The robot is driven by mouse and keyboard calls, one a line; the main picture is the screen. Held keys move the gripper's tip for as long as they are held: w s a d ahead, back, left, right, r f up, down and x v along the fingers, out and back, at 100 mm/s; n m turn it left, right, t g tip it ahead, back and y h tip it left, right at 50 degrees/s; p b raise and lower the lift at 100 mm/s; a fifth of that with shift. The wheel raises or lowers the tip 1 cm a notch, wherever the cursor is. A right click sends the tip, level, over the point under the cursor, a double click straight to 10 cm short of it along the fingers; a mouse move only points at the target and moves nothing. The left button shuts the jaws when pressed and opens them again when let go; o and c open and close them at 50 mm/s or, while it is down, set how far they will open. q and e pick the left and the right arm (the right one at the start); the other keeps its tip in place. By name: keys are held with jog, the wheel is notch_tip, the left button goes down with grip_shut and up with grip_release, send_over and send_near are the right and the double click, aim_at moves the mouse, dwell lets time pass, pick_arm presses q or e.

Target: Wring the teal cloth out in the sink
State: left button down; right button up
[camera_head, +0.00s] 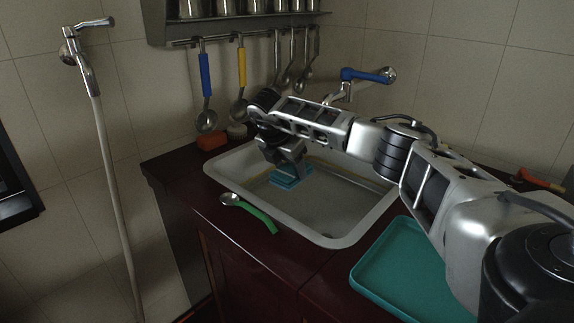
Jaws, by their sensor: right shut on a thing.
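The white-rimmed sink (337,240) is set into the dark red counter. The teal cloth (288,180) is inside the sink basin, toward its back left, and looks folded or bunched. My right gripper (289,168) reaches in from the right with its jaws pointing down over the cloth. It is shut on the cloth, and its fingertips are partly hidden. I cannot tell whether the cloth touches the basin floor. My left gripper is not in view.
A green-handled spoon (258,217) lies at the sink's front left rim. A teal tray (385,272) is at the front right. A sponge (212,139) sits behind the sink. A blue-handled tap (365,76) and hanging ladles (206,85) are on the back wall.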

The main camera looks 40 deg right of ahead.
notch_tip(320, 180, down, 12)
jog(key=b, duration=0.7)
jog(key=shift+r+b, duration=0.25)
jog(key=shift+b, duration=0.15)
jog(key=shift+f+b, duration=0.35)
jog(key=shift+f, duration=0.2)
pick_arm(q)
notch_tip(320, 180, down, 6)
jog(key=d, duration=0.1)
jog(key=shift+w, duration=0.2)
pick_arm(e)
jog(key=shift+f, duration=0.35)
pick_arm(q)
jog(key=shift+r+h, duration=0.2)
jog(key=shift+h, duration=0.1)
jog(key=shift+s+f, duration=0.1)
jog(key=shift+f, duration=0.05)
pick_arm(e)
jog(key=shift+f, duration=0.15)
